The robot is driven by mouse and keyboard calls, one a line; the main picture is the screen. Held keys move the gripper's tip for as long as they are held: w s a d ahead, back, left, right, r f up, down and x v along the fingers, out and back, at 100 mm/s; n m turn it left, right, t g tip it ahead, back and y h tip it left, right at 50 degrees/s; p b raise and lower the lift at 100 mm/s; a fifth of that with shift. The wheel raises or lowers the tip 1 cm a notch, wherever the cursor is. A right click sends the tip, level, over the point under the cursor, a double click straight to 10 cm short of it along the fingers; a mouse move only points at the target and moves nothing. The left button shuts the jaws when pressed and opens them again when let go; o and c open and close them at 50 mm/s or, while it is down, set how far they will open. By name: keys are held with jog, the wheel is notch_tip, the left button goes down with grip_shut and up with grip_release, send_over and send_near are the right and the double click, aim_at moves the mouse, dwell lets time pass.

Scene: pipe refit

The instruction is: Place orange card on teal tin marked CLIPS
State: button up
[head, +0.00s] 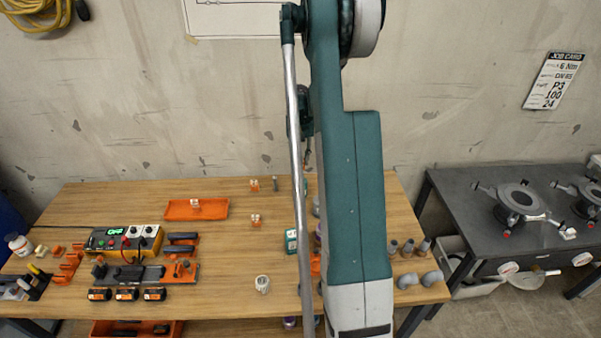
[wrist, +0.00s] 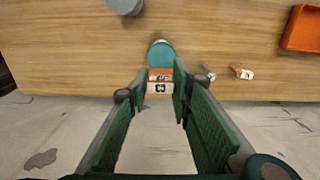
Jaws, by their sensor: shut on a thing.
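In the wrist view my gripper (wrist: 162,84) has its two green-padded fingers closed on a small orange card (wrist: 160,76) with a white face and a dark mark. A round teal tin (wrist: 160,54) shows just beyond the card, over the wooden table. The card overlaps the tin's near side in this view; I cannot tell whether they touch. No CLIPS marking is readable. In the head view a teal container with a pale label (head: 291,241) stands left of my arm; I cannot tell if it is the same tin. My arm hides the gripper there.
The wooden table (head: 225,255) has an orange tray (head: 180,210) and small orange-and-white pieces (head: 256,220). A white cup-like item (head: 262,284) stands near the front. Grey pipe fittings (head: 432,278) are at the right. A power unit (head: 125,240) and batteries fill the left.

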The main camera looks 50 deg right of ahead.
aim_at(300, 158)
jog(key=shift+f, duration=1.3)
jog(key=shift+f, duration=0.1)
jog(key=shift+f, duration=1.75)
jog(key=shift+f, duration=0.15)
jog(key=o, duration=0.6)
jog(key=shift+o, duration=0.5)
notch_tip(300, 158, up, 12)
jog(key=shift+a+r, duration=0.1)
jog(key=shift+r, duration=0.05)
